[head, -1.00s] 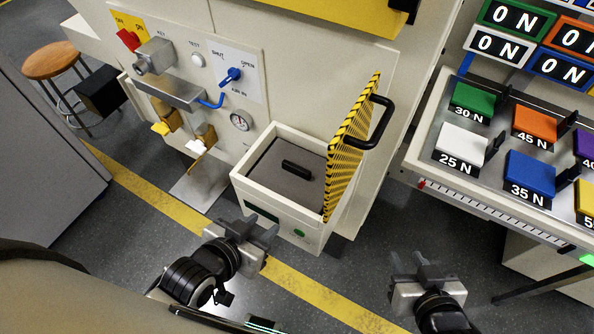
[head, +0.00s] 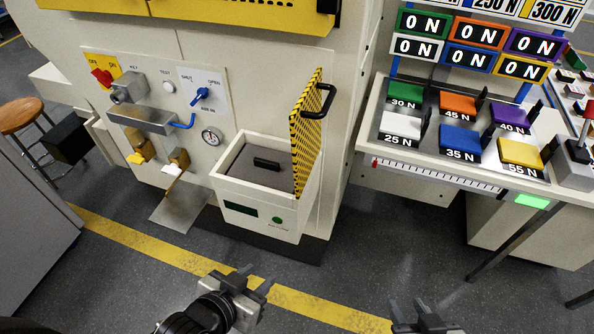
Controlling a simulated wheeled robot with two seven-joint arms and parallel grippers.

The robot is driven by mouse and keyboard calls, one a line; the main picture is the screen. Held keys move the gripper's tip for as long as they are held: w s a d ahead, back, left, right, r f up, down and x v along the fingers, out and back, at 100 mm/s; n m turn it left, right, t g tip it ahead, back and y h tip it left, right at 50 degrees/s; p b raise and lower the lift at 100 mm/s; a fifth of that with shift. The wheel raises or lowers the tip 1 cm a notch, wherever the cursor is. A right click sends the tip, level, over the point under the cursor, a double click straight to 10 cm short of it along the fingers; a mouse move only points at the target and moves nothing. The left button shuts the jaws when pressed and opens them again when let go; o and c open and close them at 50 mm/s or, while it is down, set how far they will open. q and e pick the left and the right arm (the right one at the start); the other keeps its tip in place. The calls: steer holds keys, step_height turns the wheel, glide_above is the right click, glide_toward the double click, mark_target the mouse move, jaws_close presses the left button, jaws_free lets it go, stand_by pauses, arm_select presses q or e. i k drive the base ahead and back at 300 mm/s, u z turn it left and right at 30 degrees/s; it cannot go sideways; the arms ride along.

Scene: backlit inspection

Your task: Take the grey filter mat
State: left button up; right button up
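The grey filter mat (head: 258,181) lies inside an open cream box (head: 250,196) on the front of the machine. It has a black handle (head: 267,164) on top. The box's yellow-and-black striped lid (head: 305,130) stands upright at the right side, with a black handle of its own. My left gripper (head: 256,281) is open and empty, low in the picture in front of the box and apart from it. My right gripper (head: 419,310) is open and empty at the bottom edge, to the right of the box; its lower part is cut off.
A table (head: 450,171) with coloured force blocks stands at the right. A blue valve lever (head: 201,95), a gauge (head: 211,137) and a red knob (head: 103,76) sit on the machine front. A stool (head: 22,117) stands far left. The floor before the box is clear.

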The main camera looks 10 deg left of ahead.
mark_target(262, 166)
steer(key=z, duration=1.65)
steer(key=k, duration=1.85)
steer(key=u, duration=1.9)
